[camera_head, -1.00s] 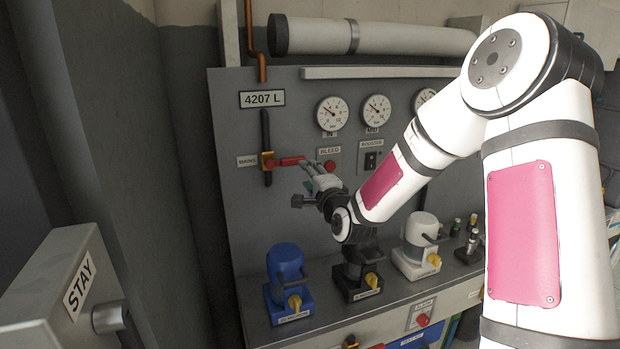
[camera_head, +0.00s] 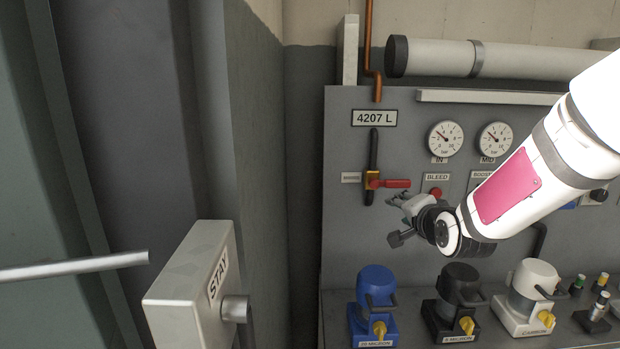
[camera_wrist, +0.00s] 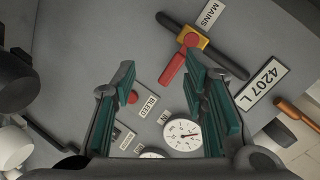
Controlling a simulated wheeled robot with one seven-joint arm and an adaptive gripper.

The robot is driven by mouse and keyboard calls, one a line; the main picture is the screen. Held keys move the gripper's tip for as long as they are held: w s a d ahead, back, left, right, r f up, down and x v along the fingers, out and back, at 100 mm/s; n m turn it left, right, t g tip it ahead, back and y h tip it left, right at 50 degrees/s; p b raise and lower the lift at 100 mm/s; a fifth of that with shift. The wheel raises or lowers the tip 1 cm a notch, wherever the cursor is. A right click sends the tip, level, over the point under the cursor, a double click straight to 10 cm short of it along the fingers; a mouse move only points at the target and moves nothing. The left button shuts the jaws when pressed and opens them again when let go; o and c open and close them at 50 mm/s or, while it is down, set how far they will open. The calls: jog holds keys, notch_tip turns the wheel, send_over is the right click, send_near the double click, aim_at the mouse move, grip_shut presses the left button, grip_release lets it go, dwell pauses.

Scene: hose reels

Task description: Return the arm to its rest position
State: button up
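My arm (camera_head: 515,180) reaches in from the right in the head view, bent toward the grey panel. My gripper (camera_head: 396,212) is just below and right of the red MAINS lever (camera_head: 392,184), which sticks out sideways across its upright black pipe. In the wrist view my gripper (camera_wrist: 160,75) has its two green-padded fingers well apart, with nothing between them but the panel behind. The red lever (camera_wrist: 172,70) also shows there, close to the right finger in the picture. Whether a finger touches it I cannot tell.
The panel (camera_head: 345,240) carries gauges (camera_head: 446,138) and a red BLEED button (camera_head: 436,191). Below stand a blue filter unit (camera_head: 375,290), a black one (camera_head: 460,290) and a white one (camera_head: 533,285). A STAY box (camera_head: 185,285) and a metal bar (camera_head: 75,266) are at left.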

jog(key=s+a+r+n+g, duration=0.1)
jog(key=s+n+g, duration=0.3)
jog(key=s, duration=1.4)
jog(key=s+a+r+n+g, duration=0.1)
jog(key=s+n+g, duration=0.4)
jog(key=s, duration=1.4)
jog(key=r+n, duration=0.1)
jog(key=n, duration=0.1)
jog(key=shift+s+a+n+h, duration=0.15)
jog(key=shift+a+n+h, duration=0.15)
jog(key=shift+a+h, duration=0.1)
